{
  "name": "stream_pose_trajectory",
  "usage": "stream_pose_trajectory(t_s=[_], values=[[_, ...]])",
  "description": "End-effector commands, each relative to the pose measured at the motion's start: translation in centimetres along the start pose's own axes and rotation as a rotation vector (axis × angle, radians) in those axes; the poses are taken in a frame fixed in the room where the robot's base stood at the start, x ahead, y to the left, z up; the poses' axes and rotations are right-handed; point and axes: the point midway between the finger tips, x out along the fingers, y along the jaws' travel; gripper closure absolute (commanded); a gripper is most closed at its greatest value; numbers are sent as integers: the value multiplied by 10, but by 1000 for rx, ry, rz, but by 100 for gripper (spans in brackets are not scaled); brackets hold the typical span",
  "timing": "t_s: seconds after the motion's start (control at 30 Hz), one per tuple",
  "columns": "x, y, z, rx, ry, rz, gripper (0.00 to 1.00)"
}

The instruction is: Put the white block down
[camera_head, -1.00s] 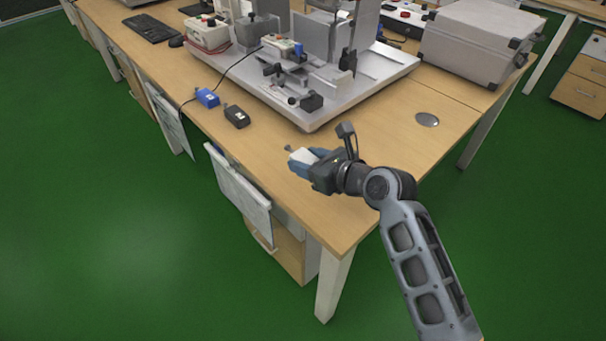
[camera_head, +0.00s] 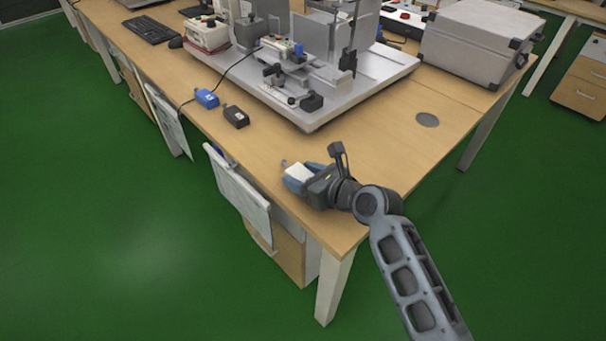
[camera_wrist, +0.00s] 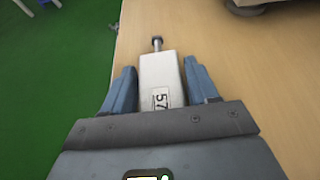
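The white block (camera_head: 298,172) is between the blue fingers of my gripper (camera_head: 300,178), over the near corner of the wooden table (camera_head: 400,155). In the wrist view the white block (camera_wrist: 160,75) has a label reading 57 and a small metal stub at its far end.
A blue block (camera_head: 207,98) and a black block (camera_head: 236,116) lie near the table's left edge. A metal test fixture (camera_head: 310,122) stands behind, with a silver case (camera_head: 470,45) at the back right. The table's left edge is close to my gripper.

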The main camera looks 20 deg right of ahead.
Motion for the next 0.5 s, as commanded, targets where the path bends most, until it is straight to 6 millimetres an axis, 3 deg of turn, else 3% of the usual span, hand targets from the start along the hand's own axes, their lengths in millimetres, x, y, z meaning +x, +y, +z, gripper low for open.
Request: stream_pose_trajectory(t_s=[0.17,0.5], values=[[0,0,0,0,0,0,24],[-5,0,3,0,-1,-1,24]])
